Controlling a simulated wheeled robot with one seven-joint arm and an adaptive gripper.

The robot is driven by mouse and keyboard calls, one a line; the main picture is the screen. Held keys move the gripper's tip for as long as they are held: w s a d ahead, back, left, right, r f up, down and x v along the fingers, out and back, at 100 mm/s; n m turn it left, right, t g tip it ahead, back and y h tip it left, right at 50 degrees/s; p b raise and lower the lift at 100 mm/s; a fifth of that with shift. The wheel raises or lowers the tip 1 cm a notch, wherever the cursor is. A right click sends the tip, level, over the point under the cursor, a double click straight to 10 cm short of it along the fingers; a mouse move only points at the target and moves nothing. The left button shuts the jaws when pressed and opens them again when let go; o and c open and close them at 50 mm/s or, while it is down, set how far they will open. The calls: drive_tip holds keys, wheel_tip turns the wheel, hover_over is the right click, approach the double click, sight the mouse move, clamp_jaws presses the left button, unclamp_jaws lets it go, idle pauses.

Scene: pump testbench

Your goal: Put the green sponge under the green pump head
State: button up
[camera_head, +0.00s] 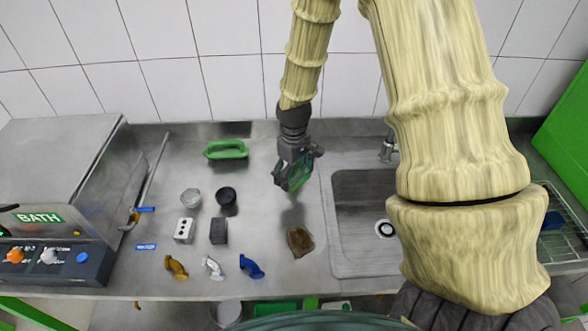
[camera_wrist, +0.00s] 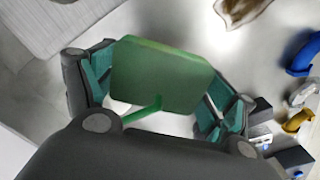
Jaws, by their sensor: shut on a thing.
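My gripper (camera_head: 293,180) is shut on the green sponge, holding it above the steel counter left of the sink. In the wrist view the sponge (camera_wrist: 160,75) is a flat green slab between the two teal-padded fingers, with a thin green strip below it. In the head view the gripper mostly hides the sponge. A green oblong piece with a raised rim (camera_head: 226,149) lies at the back of the counter, left of my gripper. I cannot tell whether it is the green pump head.
Yellow (camera_head: 176,267), white (camera_head: 213,268) and blue (camera_head: 251,266) elbow pieces lie near the front edge. A brown crumpled piece (camera_head: 300,241) lies below my gripper. A clear cup (camera_head: 191,197) and dark cup (camera_head: 226,197) stand left. The bath machine (camera_head: 55,180) borders the left; the sink (camera_head: 365,225) is right.

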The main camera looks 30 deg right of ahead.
sight(294, 173)
drive_tip(key=shift+s+a, duration=0.1)
drive_tip(key=shift+s, duration=0.05)
drive_tip(key=shift+f, duration=0.1)
drive_tip(key=o, duration=0.5)
drive_tip(key=shift+o, duration=0.2)
wheel_tip(294, 173, up, 12)
drive_tip(key=b, duration=0.4)
idle(0.6)
